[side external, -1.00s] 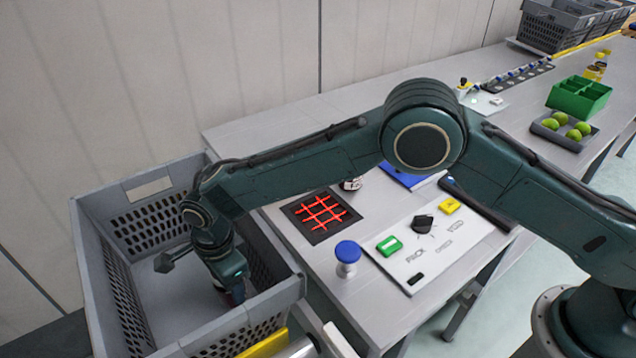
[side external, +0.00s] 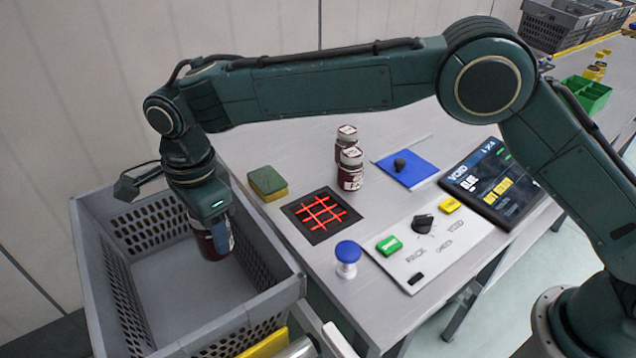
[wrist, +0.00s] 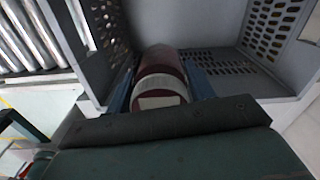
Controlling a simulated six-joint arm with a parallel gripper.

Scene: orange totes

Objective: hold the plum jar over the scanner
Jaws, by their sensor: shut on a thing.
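My gripper (side external: 208,215) is shut on a dark red jar (side external: 212,243), likely the plum jar, and holds it upright over the grey tote. In the wrist view the jar (wrist: 160,82) sits between the two fingers, with a pale lid or label facing the camera. Its label text cannot be read. The scanner (side external: 321,214) is a black square with glowing red crossed lines, set in the table to the right of the tote. The jar is left of the scanner, not above it.
The grey tote (side external: 290,285) has high walls. Two dark red jars (side external: 350,170) stand behind the scanner, beside a green-yellow sponge (side external: 267,183). A blue-topped post (side external: 347,258), a button panel (side external: 440,245), a blue pad (side external: 408,168) and a screen (side external: 495,180) lie to the right.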

